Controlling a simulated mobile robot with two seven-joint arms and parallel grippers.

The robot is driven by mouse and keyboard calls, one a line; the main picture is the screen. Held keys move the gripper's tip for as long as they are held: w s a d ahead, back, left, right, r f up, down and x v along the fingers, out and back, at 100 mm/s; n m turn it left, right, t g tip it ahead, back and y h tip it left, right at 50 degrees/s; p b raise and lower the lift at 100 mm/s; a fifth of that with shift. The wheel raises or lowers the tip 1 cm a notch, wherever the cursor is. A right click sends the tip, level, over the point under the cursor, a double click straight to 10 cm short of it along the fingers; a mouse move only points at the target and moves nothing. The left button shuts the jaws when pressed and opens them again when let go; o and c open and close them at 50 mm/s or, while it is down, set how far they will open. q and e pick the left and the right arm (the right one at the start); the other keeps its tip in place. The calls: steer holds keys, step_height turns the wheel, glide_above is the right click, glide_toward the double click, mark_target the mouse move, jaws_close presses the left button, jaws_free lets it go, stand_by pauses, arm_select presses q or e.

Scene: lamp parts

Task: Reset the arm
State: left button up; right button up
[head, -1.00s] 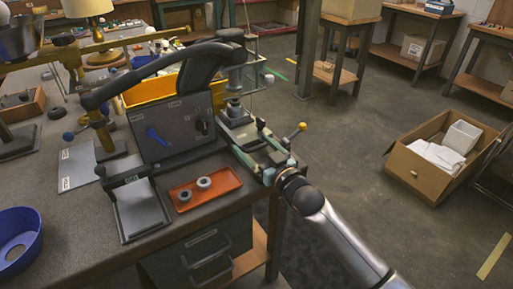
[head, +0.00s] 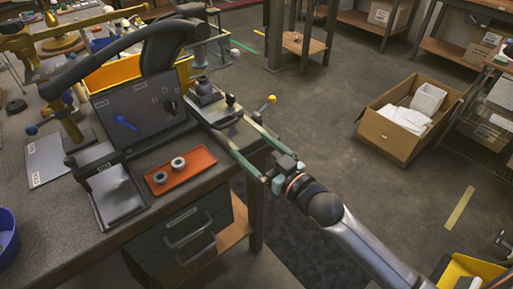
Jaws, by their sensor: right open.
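My right gripper (head: 241,134) reaches in from the lower right, with two long pale-green fingers spread apart over the bench's right edge. I see nothing held between them. A thick black curved arm (head: 110,53) spans above a grey panel (head: 140,112) with a blue handle (head: 126,123) and a dark knob. At its right stands a small dark fixture (head: 203,92) on a metal plate, just beyond my fingertips. A lever with a yellow ball (head: 271,99) sticks out beside the right finger; I cannot tell whether they touch. My left gripper is not in view.
On the bench (head: 60,215) are an orange tray (head: 197,178) with two rings, a black-framed stand (head: 118,195), a brass arm (head: 70,125) and a blue bowl (head: 8,240). A cardboard box (head: 390,138) sits on the floor at right. Floor between bench and box is clear.

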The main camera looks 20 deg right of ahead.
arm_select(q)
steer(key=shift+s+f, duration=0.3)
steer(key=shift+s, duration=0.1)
arm_select(e)
steer(key=shift+s, duration=0.2)
arm_select(q)
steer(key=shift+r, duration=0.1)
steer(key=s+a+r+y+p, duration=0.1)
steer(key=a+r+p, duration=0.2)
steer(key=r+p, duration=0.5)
steer(key=p, duration=0.3)
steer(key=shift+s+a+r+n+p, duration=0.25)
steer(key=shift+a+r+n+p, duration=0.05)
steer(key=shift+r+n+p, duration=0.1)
arm_select(e)
steer(key=s+f+m+g+h, duration=0.1)
steer(key=s+f+g+h, duration=0.1)
steer(key=s+f+g, duration=0.2)
steer(key=s+f+m+g+h, duration=0.1)
steer(key=s+f+g+h, duration=0.1)
steer(key=s+f, duration=0.9)
steer(key=s+g, duration=0.1)
steer(key=s, duration=0.5)
steer(key=shift+s+d+f+g, duration=0.3)
steer(key=shift+s+d+g, duration=0.05)
steer(key=shift+s+g, duration=0.05)
